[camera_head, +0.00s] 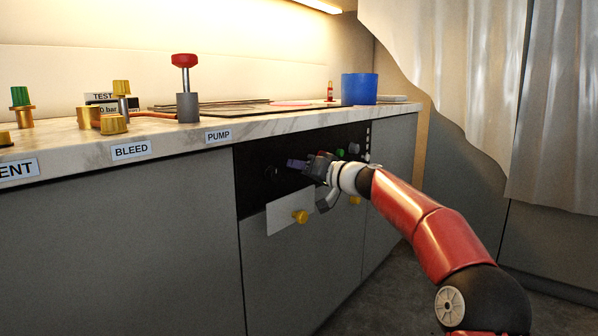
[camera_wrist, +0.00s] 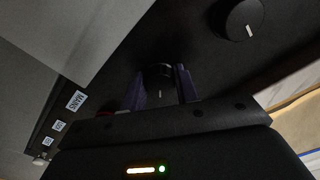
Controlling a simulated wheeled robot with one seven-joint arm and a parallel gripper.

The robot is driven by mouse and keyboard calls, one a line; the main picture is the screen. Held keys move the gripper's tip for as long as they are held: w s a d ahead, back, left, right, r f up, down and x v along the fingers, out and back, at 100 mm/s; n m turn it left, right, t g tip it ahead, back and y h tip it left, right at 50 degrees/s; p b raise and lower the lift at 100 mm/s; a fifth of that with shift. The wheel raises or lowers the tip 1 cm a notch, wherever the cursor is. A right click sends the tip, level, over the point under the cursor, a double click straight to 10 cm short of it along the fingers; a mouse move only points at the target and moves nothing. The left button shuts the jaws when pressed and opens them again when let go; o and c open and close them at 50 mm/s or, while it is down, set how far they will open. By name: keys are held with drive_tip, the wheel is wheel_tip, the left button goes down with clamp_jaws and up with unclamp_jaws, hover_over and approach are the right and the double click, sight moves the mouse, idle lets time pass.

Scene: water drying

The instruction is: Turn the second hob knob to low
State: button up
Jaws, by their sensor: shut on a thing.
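My gripper (camera_wrist: 160,92) is at the black control panel (camera_head: 256,157) on the cabinet front. In the wrist view its two fingers are shut around the sides of a dark round knob (camera_wrist: 160,72) with a small pale mark. Most of this knob is hidden by the fingers, and I cannot read its setting. Another black knob (camera_wrist: 242,18) with a white pointer line is free at the upper right of the wrist view; a dark knob also shows left of my gripper in the head view (camera_head: 271,173). In the head view my gripper (camera_head: 297,164) hides the held knob.
A white plate (camera_head: 279,219) with a yellow knob (camera_head: 300,216) is just below my gripper. Another yellow knob (camera_head: 355,200) and a green button (camera_head: 340,153) are close to my wrist. The worktop above holds a red-topped pump handle (camera_head: 184,61) and a blue pot (camera_head: 359,88).

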drive_tip(key=m, duration=0.4)
drive_tip(key=shift+m, duration=0.3)
drive_tip(key=m+p, duration=0.1)
drive_tip(key=m, duration=0.3)
drive_tip(key=shift+m, duration=0.3)
drive_tip(key=o, duration=1)
drive_tip(key=shift+d, duration=0.1)
drive_tip(key=b+v, duration=0.1)
drive_tip(key=v, duration=0.6)
drive_tip(key=shift+s+d+b, duration=0.25)
drive_tip(key=shift+b, duration=0.05)
